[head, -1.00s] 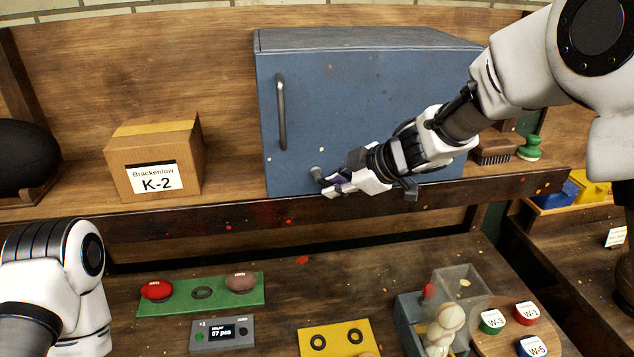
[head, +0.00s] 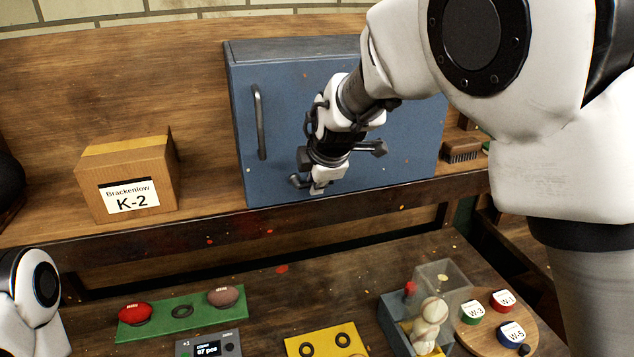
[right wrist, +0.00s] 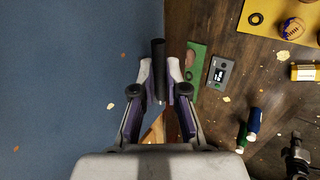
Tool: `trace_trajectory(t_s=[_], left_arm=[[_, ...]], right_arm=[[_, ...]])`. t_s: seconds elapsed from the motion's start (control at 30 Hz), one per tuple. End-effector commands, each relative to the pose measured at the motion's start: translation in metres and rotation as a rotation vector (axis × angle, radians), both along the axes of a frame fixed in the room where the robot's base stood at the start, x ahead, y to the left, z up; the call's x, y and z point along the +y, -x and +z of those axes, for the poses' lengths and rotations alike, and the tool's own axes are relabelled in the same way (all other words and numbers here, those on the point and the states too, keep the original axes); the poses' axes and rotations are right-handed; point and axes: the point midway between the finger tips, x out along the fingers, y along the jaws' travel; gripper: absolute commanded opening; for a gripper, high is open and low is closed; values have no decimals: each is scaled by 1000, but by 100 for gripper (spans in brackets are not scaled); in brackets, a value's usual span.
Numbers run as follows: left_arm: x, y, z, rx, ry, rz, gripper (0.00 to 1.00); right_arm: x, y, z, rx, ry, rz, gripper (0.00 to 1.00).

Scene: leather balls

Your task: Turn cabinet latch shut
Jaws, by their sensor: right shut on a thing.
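The blue cabinet (head: 285,95) stands on the shelf, its door closed against the body as far as I can see, with a vertical grey handle (head: 260,122) at the left. The dark latch (head: 296,181) sits low on the door, partly hidden by my gripper. My right gripper (head: 318,186) is at the latch, pointing down along the door. In the right wrist view its fingers are closed on the dark latch lever (right wrist: 158,60), which sticks out past the fingertips.
A cardboard box (head: 128,178) marked K-2 stands left of the cabinet, and a brush (head: 461,151) to the right. On the bench below are a green board (head: 182,311) with balls, a yellow board (head: 325,341), a clear-lidded box and a round board with labelled pots.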

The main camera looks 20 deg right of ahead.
Motion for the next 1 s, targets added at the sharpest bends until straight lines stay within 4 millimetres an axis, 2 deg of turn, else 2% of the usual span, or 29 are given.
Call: trace_trajectory(t_s=[0.43, 0.47, 0.5, 0.8, 0.87, 1.0], left_arm=[[0, 0, 0, 0, 0, 0, 0], [0, 0, 0, 0, 0, 0, 0], [0, 0, 0, 0, 0, 0, 0], [0, 0, 0, 0, 0, 0, 0], [0, 0, 0, 0, 0, 0, 0], [0, 0, 0, 0, 0, 0, 0]], right_arm=[[0, -1, 2, -3, 14, 1, 0], [0, -1, 2, -3, 14, 1, 16], [0, -1, 2, -3, 13, 2, 23], [0, 1, 2, -1, 13, 1, 23], [0, 3, 6, -1, 13, 1, 23], [1, 17, 28, -4, 13, 1, 23]])
